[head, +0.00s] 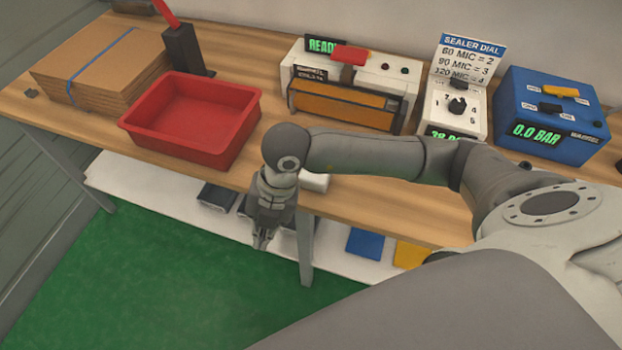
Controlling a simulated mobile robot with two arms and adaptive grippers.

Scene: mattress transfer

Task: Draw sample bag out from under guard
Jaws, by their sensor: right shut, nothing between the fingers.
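My right gripper (261,240) hangs in front of the bench's front edge, pointing down, with its fingers together and empty. A white sealer (392,84) with a READY display stands at the back of the bench. An orange-brown bar (345,106), which may be the guard, runs along its front, and a red handle (350,54) sits on top. I cannot make out a sample bag under the bar. A small white object (315,182) lies at the bench's front edge, partly hidden by my right arm. My left gripper is not in view.
A red tray (190,118), stacked cardboard (103,65) and a dark holder (184,50) stand at the left. A dial box (456,106) and a blue 0.0 BAR box (551,110) stand right. A lower shelf (165,199) holds dark, blue and yellow items.

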